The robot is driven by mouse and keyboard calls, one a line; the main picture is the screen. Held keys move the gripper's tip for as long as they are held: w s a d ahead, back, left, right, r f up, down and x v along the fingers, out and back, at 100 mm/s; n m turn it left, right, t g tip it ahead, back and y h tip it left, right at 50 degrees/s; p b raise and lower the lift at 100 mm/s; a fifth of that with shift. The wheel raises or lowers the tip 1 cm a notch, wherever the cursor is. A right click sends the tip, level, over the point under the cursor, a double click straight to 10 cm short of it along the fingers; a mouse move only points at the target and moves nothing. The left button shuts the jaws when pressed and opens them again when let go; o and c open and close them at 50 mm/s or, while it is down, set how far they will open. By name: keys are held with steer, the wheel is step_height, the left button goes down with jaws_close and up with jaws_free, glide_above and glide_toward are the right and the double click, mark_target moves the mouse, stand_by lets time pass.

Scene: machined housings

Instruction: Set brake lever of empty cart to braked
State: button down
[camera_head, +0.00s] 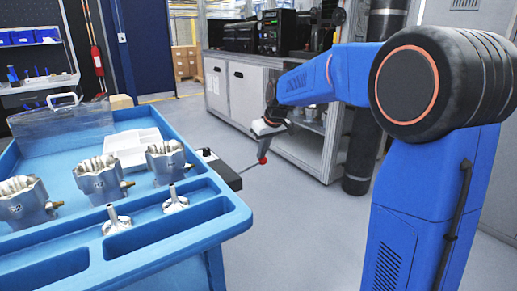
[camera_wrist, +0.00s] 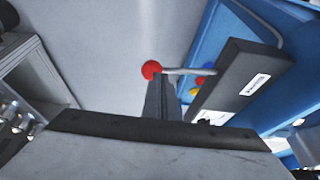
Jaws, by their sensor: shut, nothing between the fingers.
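The brake lever is a thin metal rod (camera_wrist: 185,71) with a red ball knob (camera_wrist: 152,69). It comes out of a black block (camera_wrist: 240,75) on the side of a blue cart (camera_head: 225,212). In the head view the red knob (camera_head: 262,160) stands out to the right of the cart. My gripper (camera_head: 266,147) is at the knob in that view. In the wrist view my gripper (camera_wrist: 161,82) is shut and empty, its tips right by the knob; whether they touch it I cannot tell. Red and yellow dots (camera_wrist: 197,87) show beside the block.
The cart carries several metal housings (camera_head: 98,180), two funnel-like parts (camera_head: 175,201) and a white tray (camera_head: 130,148). A grey cabinet bench (camera_head: 236,88) stands behind my arm. Grey floor (camera_head: 290,230) is clear right of the cart.

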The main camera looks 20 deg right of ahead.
steer(key=f+y, duration=0.1)
steer(key=f, duration=0.1)
steer(key=d+f+g+y, duration=0.1)
steer(key=f+y, duration=0.1)
steer(key=d+f+m+y, duration=0.1)
steer(key=f, duration=0.1)
steer(key=shift+w+y, duration=0.3)
steer(key=shift+w, duration=0.05)
steer(key=shift+f+g+y, duration=0.3)
steer(key=shift+f+y, duration=0.4)
steer(key=shift+f, duration=0.85)
steer(key=shift+a, duration=0.1)
steer(key=a+r+v, duration=0.1)
steer(key=v, duration=1.2)
steer(key=shift+r, duration=0.2)
